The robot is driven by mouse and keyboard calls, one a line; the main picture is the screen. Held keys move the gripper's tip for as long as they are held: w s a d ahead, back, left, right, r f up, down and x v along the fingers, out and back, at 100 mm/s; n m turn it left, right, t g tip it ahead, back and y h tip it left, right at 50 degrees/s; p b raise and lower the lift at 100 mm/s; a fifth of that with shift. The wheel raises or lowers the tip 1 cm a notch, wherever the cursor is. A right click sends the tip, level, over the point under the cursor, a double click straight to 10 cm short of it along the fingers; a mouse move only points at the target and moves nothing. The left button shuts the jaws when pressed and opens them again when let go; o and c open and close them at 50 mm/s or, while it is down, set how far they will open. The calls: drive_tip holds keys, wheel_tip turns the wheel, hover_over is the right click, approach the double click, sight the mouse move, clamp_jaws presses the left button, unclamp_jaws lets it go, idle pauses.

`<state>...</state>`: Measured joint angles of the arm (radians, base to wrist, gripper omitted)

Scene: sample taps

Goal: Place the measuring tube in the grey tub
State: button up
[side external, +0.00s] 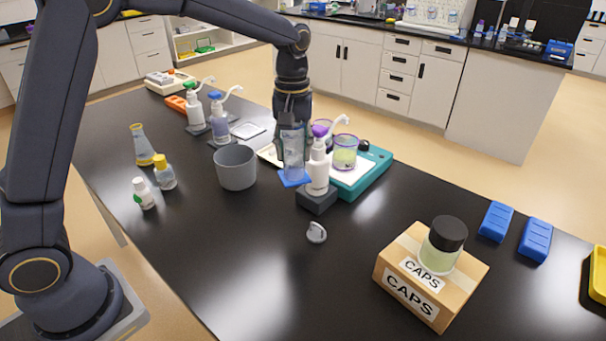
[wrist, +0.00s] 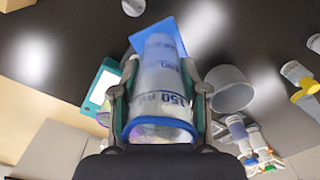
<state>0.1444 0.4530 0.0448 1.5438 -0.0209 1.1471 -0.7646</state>
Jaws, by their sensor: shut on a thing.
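The measuring tube (side external: 293,153) is a clear cylinder with blue markings and a blue base. It is upright in the side view, and its blue rim and base show in the wrist view (wrist: 160,82). My gripper (side external: 292,128) is shut on its upper part, with a finger on each side in the wrist view (wrist: 160,92). The side view does not clearly show whether the base clears the table. The grey tub (side external: 236,168) stands to the left of the tube; its open mouth also shows right of my gripper in the wrist view (wrist: 230,88).
A white pump bottle (side external: 317,170) on a dark block stands close to the tube's right. A teal device (side external: 372,174) is behind it. Small bottles (side external: 164,172) and a flask (side external: 142,145) stand left of the tub. The table's front middle is mostly clear.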

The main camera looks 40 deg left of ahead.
drive_tip(key=w+a+f+n, duration=0.15)
drive_tip(key=w+a, duration=0.25)
drive_tip(key=a, duration=0.6)
drive_tip(key=n, duration=0.5)
approach(235, 157)
drive_tip(key=s+d+f, duration=0.3)
drive_tip(key=d, duration=0.1)
drive_tip(key=shift+d+f+m, duration=0.2)
drive_tip(key=shift+f+m, duration=0.05)
drive_tip(key=shift+f, duration=1.45)
drive_tip(key=shift+f, duration=0.15)
drive_tip(key=o, duration=1.1)
